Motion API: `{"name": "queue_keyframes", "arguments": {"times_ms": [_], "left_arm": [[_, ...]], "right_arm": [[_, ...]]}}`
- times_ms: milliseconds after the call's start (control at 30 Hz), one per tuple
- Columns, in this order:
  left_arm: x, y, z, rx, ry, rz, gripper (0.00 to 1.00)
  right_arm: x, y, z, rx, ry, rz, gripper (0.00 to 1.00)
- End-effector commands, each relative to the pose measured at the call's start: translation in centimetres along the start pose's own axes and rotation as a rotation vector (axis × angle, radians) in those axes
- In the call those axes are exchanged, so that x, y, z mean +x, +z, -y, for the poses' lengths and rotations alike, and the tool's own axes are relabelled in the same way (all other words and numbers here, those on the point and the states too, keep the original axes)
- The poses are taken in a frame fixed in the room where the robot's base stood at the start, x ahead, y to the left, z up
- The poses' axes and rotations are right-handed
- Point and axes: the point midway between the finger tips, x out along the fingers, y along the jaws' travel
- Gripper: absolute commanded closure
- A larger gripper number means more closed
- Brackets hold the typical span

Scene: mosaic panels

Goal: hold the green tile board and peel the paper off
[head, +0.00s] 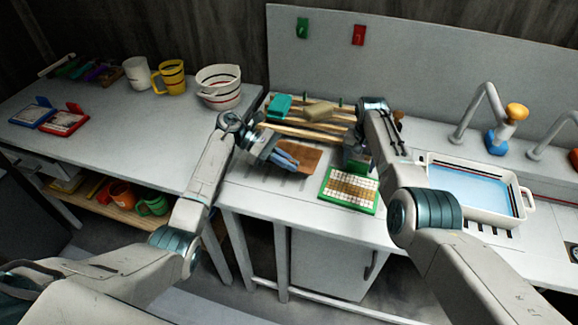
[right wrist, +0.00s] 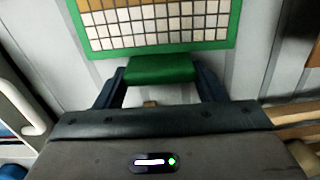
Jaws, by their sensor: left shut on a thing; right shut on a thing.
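The green tile board (head: 349,204) lies near the front edge of the counter. Its face shows cream tiles with a tan band across the middle. In the right wrist view, the board's green rim and tiles (right wrist: 160,30) are at the top. My right gripper (right wrist: 158,75) is shut on the board's green grip block (right wrist: 160,69). In the head view its fingers are mostly hidden by my arm. My left gripper (head: 286,158) is shut on the brown paper sheet (head: 306,155), left of the board and apart from it. The exact pinch is hard to see.
A wooden rack with a teal block (head: 279,105) and a tan roll (head: 318,111) stands behind. A white basin of water (head: 470,192) and taps are at right. The left table holds cups (head: 172,77), a striped pot (head: 219,88) and red and blue trays.

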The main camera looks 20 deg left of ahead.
Motion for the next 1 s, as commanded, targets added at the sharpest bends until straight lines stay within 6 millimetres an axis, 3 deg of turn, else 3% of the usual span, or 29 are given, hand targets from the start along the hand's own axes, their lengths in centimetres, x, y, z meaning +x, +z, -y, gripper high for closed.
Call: {"name": "queue_keyframes", "arguments": {"times_ms": [700, 1000], "left_arm": [[-1.7, 4.0, 0.0, 0.001, 0.000, -0.001, 1.00], [-1.9, 4.7, 0.0, 0.000, 0.000, 0.000, 1.00]], "right_arm": [[0.0, 0.0, 0.0, 0.000, 0.000, 0.000, 0.69], [0.0, 0.0, 0.0, 0.000, 0.000, 0.000, 0.69]]}}
